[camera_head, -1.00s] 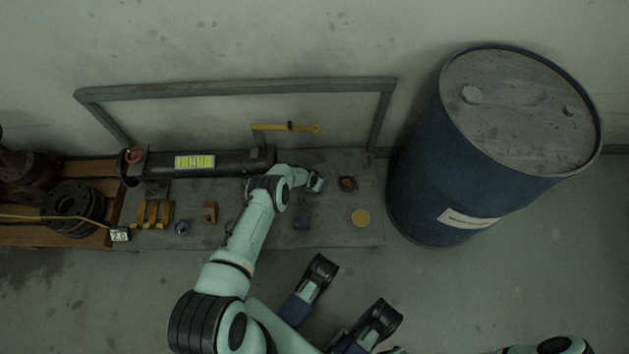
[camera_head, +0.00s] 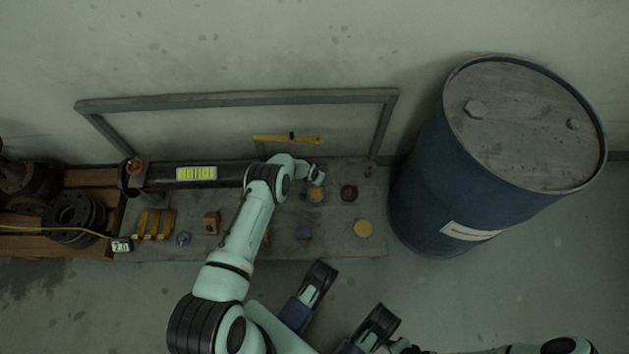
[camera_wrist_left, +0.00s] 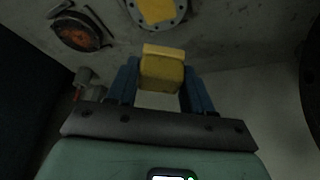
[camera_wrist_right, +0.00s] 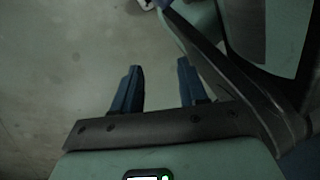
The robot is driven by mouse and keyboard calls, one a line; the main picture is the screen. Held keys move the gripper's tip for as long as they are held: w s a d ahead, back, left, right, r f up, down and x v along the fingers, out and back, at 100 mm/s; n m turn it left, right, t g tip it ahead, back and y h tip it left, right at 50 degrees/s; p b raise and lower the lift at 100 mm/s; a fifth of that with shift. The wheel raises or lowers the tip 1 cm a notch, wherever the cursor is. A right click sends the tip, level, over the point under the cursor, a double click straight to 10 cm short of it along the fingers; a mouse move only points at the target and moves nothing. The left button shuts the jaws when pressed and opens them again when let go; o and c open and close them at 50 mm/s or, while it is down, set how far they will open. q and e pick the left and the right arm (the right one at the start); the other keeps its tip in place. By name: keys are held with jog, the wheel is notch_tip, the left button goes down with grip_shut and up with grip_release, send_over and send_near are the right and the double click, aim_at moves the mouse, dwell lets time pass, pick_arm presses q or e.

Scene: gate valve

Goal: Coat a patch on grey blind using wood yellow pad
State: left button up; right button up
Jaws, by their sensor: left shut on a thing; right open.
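A yellow wood-like pad (camera_wrist_left: 163,70) is held between the blue fingertips of my left gripper (camera_wrist_left: 162,82). The grey blind (camera_wrist_left: 182,14) shows at the top of the left wrist view, cut by the frame edge: a round grey rim with bolts around a yellow patch (camera_wrist_left: 157,8). In the head view the blind (camera_head: 316,194) lies on the grey bench just in front of my left gripper (camera_head: 318,173). The pad appears apart from the blind; its height above the bench is unclear. My right gripper (camera_wrist_right: 155,88) is open and empty, with the floor beneath it.
A yellow disc (camera_head: 362,228), a dark round part with a reddish centre (camera_head: 349,192), a blue block (camera_head: 304,233) and a wooden block (camera_head: 212,222) are on the bench (camera_head: 340,247). A blue drum (camera_head: 430,190) stands at right; a rail (camera_head: 235,99) runs behind.

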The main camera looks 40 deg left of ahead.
pick_arm(q)
jog(key=shift+r+p, duration=0.4)
jog(key=shift+r, duration=0.9)
pick_arm(e)
jog(key=shift+w+a+r+t, duration=0.1)
jog(key=shift+w+r+t, duration=0.3)
jog(key=shift+w+r, duration=0.25)
